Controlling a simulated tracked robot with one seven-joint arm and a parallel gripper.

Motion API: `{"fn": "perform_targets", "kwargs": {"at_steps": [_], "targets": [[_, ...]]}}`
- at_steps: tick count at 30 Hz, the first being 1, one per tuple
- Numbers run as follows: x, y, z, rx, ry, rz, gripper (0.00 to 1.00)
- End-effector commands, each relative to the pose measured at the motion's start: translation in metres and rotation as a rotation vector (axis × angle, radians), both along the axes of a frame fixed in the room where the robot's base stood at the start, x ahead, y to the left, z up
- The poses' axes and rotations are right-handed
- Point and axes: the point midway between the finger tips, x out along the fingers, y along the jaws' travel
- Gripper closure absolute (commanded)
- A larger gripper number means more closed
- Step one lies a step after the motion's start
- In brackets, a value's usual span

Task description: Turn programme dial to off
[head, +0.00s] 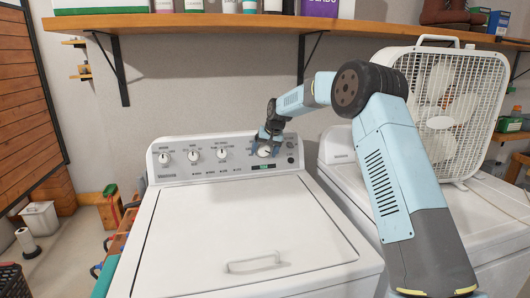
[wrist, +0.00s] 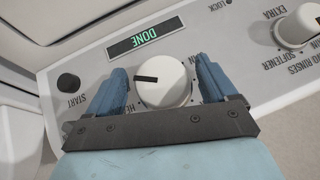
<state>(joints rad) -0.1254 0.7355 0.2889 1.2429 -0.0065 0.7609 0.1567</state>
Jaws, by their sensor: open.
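The programme dial (wrist: 163,82) is a round white knob with a dark pointer mark on the washer's control panel (head: 228,172). In the wrist view its pointer mark runs toward the left of the picture. My gripper (wrist: 161,75) is open, with one blue finger on each side of the dial. Small gaps show between the fingers and the knob. In the head view my gripper (head: 265,146) is at the right part of the panel and partly covers the dial (head: 264,152). The labels around the dial are mostly hidden by the fingers and palm.
A display (wrist: 146,40) beside the dial reads DONE, and a dark start button (wrist: 68,82) is nearby. Another knob (wrist: 299,27) is at the right in the wrist view. A wooden shelf (head: 240,24) hangs above, and a box fan (head: 440,105) stands at right.

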Motion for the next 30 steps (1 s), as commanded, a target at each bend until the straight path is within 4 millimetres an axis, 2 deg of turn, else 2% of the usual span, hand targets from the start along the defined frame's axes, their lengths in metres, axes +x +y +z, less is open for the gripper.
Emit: {"fn": "perform_targets", "kwargs": {"at_steps": [11, 27, 28, 30], "targets": [[0.0016, 0.0022, -0.0043, 0.0, -0.001, 0.001, 0.15], [0.0015, 0.0018, -0.0043, 0.0, 0.0, 0.001, 0.66], [0.0019, -0.0041, -0.0042, 0.0, -0.001, -0.002, 0.66], [0.0021, -0.0019, -0.0044, -0.003, 0.0, -0.001, 0.66]]}}
